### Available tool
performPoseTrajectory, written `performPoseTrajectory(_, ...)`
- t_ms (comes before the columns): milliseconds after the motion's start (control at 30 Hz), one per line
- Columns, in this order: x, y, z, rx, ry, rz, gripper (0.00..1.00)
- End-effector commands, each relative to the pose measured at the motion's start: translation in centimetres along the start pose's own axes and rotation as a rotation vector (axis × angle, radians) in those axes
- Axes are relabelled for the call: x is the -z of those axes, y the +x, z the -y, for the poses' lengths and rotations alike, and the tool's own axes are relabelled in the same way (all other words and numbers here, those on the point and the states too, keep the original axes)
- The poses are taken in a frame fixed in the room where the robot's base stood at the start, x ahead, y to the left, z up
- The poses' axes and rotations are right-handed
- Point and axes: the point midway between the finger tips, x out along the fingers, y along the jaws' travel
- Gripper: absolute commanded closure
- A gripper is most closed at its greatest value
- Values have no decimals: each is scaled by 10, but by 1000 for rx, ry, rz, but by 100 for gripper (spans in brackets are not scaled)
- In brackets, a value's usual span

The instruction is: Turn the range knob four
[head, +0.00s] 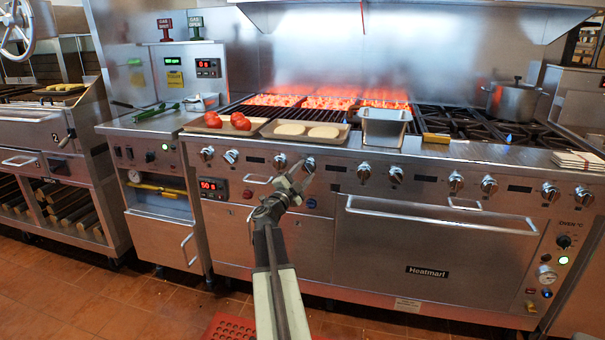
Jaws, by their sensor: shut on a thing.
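A row of silver knobs runs along the front panel of the steel range. Range knob four (310,164), fourth from the left, is at the fingertips of my gripper (303,173). My gripper reaches up to the panel from below and is shut on this knob. The fingers cover part of the knob, so its pointer angle cannot be read. The neighbouring knob (280,161) to the left stands free, just beside the upper finger. Another knob (363,171) is farther right, clear of my gripper.
Trays with tomatoes (238,121) and pale patties (306,131) sit on the front ledge, beside a steel pan (384,128). The grill behind glows red (325,102). An oven door handle (440,217) juts out at right. A red floor mat (235,327) lies below.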

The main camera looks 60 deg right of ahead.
Motion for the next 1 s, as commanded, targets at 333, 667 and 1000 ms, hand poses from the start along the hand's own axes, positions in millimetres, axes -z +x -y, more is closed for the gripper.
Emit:
performPoseTrajectory(333,2,0,-4,-9,9,-6,96)
performPoseTrajectory(667,0,0,-2,-5,6,-1,35)
performPoseTrajectory(1000,1,-31,-4,-3,7,0,35)
